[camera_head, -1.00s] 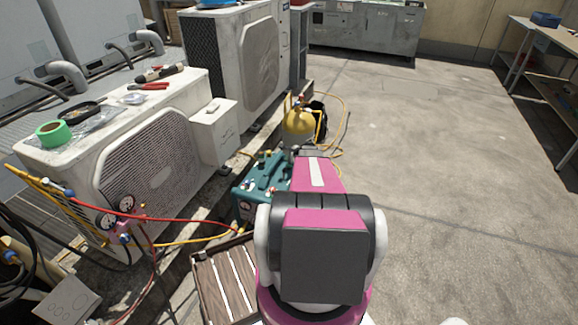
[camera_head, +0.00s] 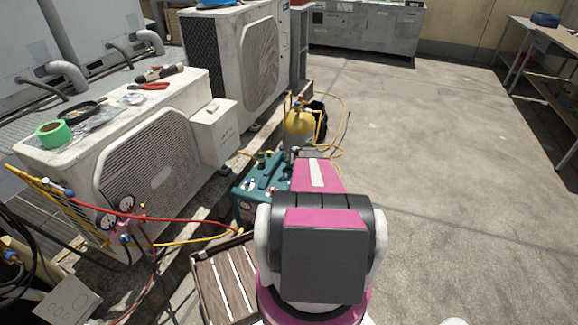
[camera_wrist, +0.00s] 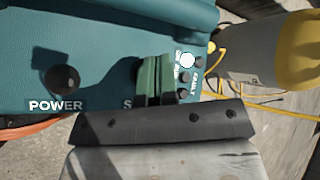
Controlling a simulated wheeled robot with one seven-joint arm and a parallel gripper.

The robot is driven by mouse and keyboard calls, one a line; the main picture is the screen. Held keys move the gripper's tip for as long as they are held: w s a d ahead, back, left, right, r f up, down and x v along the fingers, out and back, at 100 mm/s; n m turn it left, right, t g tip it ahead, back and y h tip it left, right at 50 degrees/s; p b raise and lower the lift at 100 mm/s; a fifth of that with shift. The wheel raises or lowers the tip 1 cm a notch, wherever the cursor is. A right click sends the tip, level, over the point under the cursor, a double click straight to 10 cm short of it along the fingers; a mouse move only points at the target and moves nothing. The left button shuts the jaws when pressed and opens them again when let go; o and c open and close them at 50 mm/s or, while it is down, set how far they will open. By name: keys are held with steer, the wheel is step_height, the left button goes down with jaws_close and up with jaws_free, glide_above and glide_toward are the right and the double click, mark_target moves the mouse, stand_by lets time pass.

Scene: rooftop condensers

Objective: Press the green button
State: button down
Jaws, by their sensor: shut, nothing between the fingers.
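The teal machine (camera_head: 248,187) stands on the ground beside the near condenser, partly hidden by my arm. In the wrist view its panel (camera_wrist: 110,55) fills the upper left, with a black knob (camera_wrist: 62,78) labelled POWER. My gripper (camera_wrist: 155,62) is shut and empty, its greenish fingers together in front of the panel. They cover most of a label starting with S. I see no green button; that part of the panel is hidden by the fingers. Whether the fingertips touch the panel, I cannot tell. The head view hides my gripper behind my arm.
Right of the fingers are a round white part (camera_wrist: 187,60) and small dark indicators (camera_wrist: 184,77), one near a FAULT label. A yellow-topped cylinder (camera_head: 299,128) with yellow hoses stands behind the machine. A slatted wooden crate (camera_head: 222,285) is in front. Concrete at right is clear.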

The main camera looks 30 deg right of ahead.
steer(key=shift+f, duration=0.8)
stand_by(0.9)
steer(key=shift+r, duration=1.25)
steer(key=shift+r, duration=2.5)
